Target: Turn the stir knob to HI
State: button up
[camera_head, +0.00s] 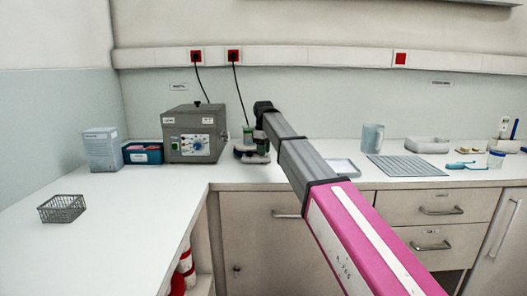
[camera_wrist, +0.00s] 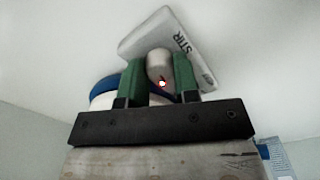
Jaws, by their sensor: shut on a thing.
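The stir knob (camera_wrist: 159,63) is a pale grey cylinder in the wrist view, on a light panel (camera_wrist: 150,42) marked STIR. A small red mark shows near its lower end. My gripper (camera_wrist: 160,82) has its two green fingers on either side of the knob and is shut on it. The knob's HI mark and its setting cannot be read. In the head view my gripper (camera_head: 255,136) is at a small pale device (camera_head: 243,153) on the back counter, right of the grey box. My arm hides part of that device.
A grey box (camera_head: 178,115) with dials stands left of my gripper, beside a blue bin (camera_head: 143,153) and a white carton (camera_head: 102,149). A wire basket (camera_head: 62,208) is on the left counter. A jug (camera_head: 372,138) and ribbed mat (camera_head: 408,166) are to the right. The front left counter is mostly clear.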

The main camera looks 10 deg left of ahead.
jog(key=m, duration=0.4)
jog(key=shift+m, duration=0.3)
jog(key=m, duration=0.3)
jog(key=shift+m, duration=0.3)
jog(key=m, duration=0.7)
jog(key=o, duration=0.9)
